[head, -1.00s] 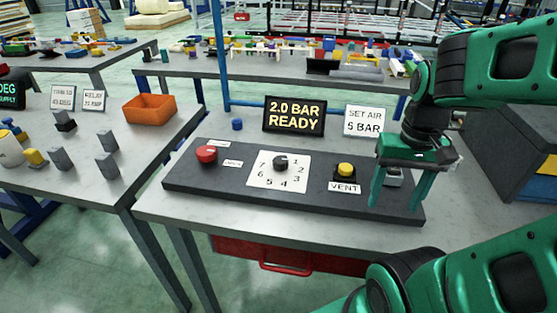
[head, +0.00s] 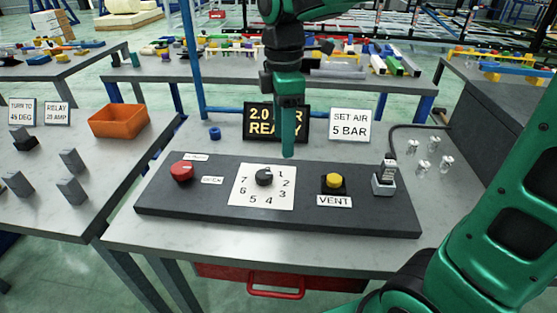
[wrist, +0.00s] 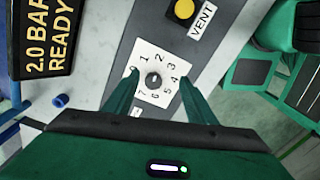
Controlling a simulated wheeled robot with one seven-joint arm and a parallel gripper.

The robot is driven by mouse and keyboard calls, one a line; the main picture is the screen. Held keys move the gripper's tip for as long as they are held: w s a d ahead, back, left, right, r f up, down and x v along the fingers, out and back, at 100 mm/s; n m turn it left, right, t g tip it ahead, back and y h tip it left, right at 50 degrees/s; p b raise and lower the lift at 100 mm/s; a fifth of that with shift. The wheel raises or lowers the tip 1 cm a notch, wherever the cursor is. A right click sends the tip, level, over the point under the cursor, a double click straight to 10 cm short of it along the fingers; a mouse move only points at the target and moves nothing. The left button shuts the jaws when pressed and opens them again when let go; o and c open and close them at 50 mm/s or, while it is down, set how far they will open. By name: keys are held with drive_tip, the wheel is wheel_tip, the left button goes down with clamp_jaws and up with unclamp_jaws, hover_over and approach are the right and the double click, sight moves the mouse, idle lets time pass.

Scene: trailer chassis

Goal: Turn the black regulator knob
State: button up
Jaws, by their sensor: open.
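The black regulator knob (head: 264,177) sits on a white dial plate (head: 240,197) with numbers around it, on a dark panel. It also shows in the wrist view (wrist: 153,80), between my two fingers in the picture. My gripper (head: 288,152) is open and points down, above and slightly behind the knob, seen edge-on in the head view. In the wrist view my gripper (wrist: 159,84) has its fingers apart, with nothing between them touching. The display (head: 258,122) reads "2.0 BAR READY", partly hidden by my gripper. A sign (head: 350,124) reads "SET AIR 5 BAR".
A red knob (head: 182,171) is left of the dial, and a yellow VENT button (head: 334,181) is right of it. A grey connector (head: 384,182) stands at the panel's right end. A blue post (head: 193,60) rises behind the table.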

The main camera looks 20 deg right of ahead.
sight(263, 173)
drive_tip(key=w+a+n, duration=0.2)
drive_tip(key=a+n, duration=0.2)
drive_tip(key=a, duration=0.1)
drive_tip(key=f, duration=1)
drive_tip(key=shift+s+d, duration=0.15)
drive_tip(key=shift+d, duration=0.1)
